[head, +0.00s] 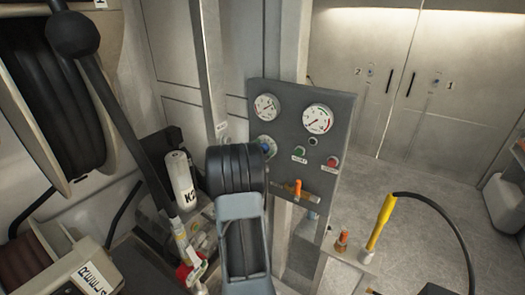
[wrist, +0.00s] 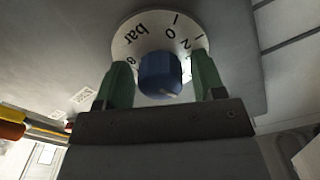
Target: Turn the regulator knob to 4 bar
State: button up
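The blue regulator knob (wrist: 160,74) sits in front of a round white dial (wrist: 146,40) marked "bar" with numbers, some hidden. The dial looks upside down in the wrist view. My gripper (wrist: 162,66) has its two green fingers on either side of the knob, with a visible gap on each side. It looks open and not clamped on it. In the head view the knob (head: 267,148) is partly hidden behind my arm. The left gauge (head: 266,107) and right gauge (head: 318,119) are on the grey panel (head: 340,107); their readings are too small to tell.
Below the gauges are a green button (head: 299,151), a red button (head: 332,162) and an orange-handled valve (head: 298,187). A white bottle (head: 181,180) and hose reel (head: 50,90) are at left. A yellow-handled nozzle (head: 380,222) stands at right. Floor is clear behind it.

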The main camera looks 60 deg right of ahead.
jog(key=shift+o, duration=0.2)
jog(key=a+b, duration=0.2)
jog(key=a, duration=1.2)
jog(key=shift+w, duration=0.1)
dwell(0.4)
